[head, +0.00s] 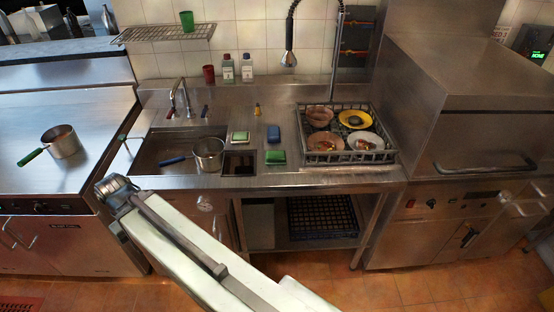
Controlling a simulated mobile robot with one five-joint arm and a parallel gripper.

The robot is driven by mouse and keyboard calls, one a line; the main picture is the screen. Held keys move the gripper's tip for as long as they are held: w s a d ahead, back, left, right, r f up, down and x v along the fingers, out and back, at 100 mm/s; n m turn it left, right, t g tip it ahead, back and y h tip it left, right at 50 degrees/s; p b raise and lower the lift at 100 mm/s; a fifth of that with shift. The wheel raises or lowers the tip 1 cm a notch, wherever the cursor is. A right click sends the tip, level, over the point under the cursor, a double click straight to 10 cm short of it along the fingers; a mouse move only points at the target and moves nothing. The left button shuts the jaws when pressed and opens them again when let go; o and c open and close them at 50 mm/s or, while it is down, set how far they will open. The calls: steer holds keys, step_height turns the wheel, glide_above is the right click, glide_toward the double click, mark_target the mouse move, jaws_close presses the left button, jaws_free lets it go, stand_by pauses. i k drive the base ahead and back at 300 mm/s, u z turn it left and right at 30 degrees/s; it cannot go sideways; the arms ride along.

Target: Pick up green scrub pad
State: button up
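A green scrub pad (275,157) lies flat on the steel counter in the head view, between the sink and the dish rack, near the counter's front. A blue pad (273,133) lies just behind it. A paler pad with a green edge (240,137) lies behind and to the left. My arm reaches from the bottom of the picture up to a metal joint in front of the counter's left end, well left of and below the green pad. I cannot make out gripper fingers, and nothing of mine touches the pad.
The sink (150,160) holds a blue-handled pot (208,155). A dish rack (350,157) with several dishes stands right of the pads. A hanging sprayer (289,58), a tap (180,97) and bottles (228,70) are behind. The counter around the green pad is mostly clear.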

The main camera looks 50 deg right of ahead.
mark_target(272, 157)
steer(key=z, duration=0.1)
steer(key=i, duration=1)
steer(key=u, duration=0.05)
